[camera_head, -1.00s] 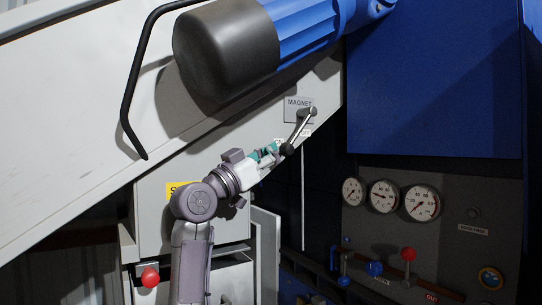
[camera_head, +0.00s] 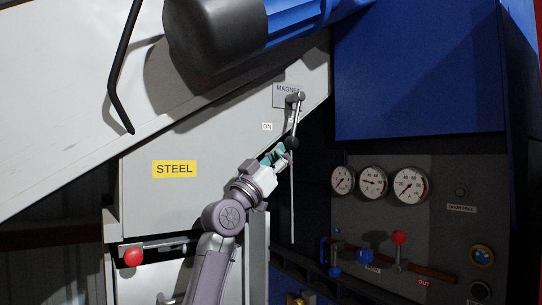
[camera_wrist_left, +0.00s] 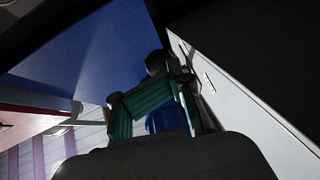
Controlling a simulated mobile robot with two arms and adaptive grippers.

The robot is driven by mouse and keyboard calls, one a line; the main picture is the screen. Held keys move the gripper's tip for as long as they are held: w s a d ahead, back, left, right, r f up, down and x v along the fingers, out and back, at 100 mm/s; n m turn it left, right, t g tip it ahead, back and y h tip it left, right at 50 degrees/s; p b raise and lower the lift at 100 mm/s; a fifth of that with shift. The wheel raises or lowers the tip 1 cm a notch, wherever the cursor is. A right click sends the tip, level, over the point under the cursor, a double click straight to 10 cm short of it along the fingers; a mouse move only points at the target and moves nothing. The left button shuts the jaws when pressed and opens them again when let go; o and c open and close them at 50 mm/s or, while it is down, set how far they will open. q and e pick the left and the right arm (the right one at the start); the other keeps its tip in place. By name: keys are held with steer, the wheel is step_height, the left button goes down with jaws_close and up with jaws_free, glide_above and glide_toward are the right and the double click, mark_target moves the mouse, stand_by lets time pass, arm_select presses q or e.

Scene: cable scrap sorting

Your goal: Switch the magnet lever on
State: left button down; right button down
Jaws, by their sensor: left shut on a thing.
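The magnet lever (camera_head: 295,118) is a metal arm with a black knob at its lower end. It hangs from a pivot under the MAGNET plate (camera_head: 285,90), close to upright and leaning slightly left. The white ON label (camera_head: 267,126) is clear to the left of the lever; the OFF label is mostly hidden behind the lever. My left gripper (camera_head: 284,151), with green fingers, is shut on the knob from below left. In the left wrist view the green fingers (camera_wrist_left: 150,100) show close up, with a dark round shape at their tips. My right gripper is not in view.
A grey panel with a yellow STEEL sign (camera_head: 174,169) stands behind my arm. A blue motor (camera_head: 290,30) overhangs above. Gauges (camera_head: 373,181), a red-knobbed lever (camera_head: 398,239) and a blue knob (camera_head: 364,256) sit at lower right. A red knob (camera_head: 132,257) is at lower left.

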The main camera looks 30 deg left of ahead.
arm_select(q)
steer(key=shift+w+d+f, duration=0.2)
steer(key=shift+w+d, duration=0.1)
steer(key=shift+w, duration=0.35)
steer(key=shift+w+d+f, duration=0.2)
steer(key=shift+w+d, duration=0.1)
steer(key=shift+w, duration=0.3)
